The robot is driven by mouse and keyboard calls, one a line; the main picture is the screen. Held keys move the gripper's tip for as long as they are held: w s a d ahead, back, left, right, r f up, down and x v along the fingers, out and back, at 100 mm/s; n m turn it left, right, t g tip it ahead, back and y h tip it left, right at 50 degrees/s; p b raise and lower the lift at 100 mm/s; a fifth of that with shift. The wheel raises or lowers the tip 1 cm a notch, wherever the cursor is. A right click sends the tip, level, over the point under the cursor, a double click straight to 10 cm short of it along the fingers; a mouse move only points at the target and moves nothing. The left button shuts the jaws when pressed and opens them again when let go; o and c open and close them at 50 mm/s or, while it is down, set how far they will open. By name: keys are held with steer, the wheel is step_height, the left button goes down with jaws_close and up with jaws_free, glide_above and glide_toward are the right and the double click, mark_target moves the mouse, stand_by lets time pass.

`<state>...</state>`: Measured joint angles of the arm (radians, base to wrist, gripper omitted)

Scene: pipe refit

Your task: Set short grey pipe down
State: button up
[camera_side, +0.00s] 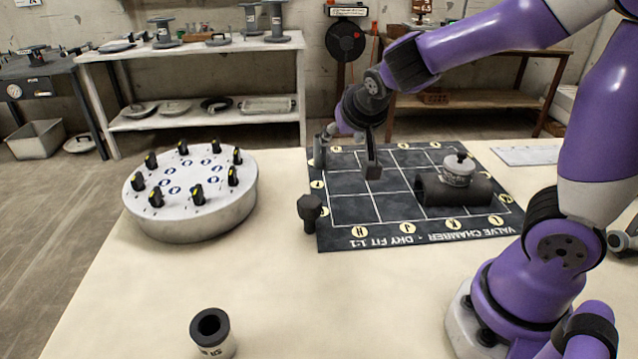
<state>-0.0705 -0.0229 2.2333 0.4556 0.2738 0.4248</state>
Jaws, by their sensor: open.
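My gripper (352,153) is open above the far left part of the dark grid mat (350,232). One dark finger points down over the mat; the other side is near a small upright grey piece (319,152) at the mat's far left corner. I cannot tell whether they touch. A short grey pipe piece with a dark collar (213,343) stands upright at the table's front, well away from my gripper. A thick dark pipe (436,191) lies on the mat's right side, with a lidded grey fitting (457,172) at it.
A round white dial with several black knobs (205,216) stands left of the mat. A dark knobbed plug (310,213) stands at the mat's left edge. A white sheet (526,155) lies at the far right. The front middle of the table is clear.

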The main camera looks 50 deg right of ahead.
steer(key=s+a+r+n+g+y, duration=0.1)
steer(key=s+a+r+n+y, duration=0.2)
steer(key=s+a+n, duration=0.4)
steer(key=s+a+y, duration=0.1)
steer(key=s, duration=0.5)
steer(key=shift+s+g+y, duration=0.3)
steer(key=shift+s+y, duration=0.1)
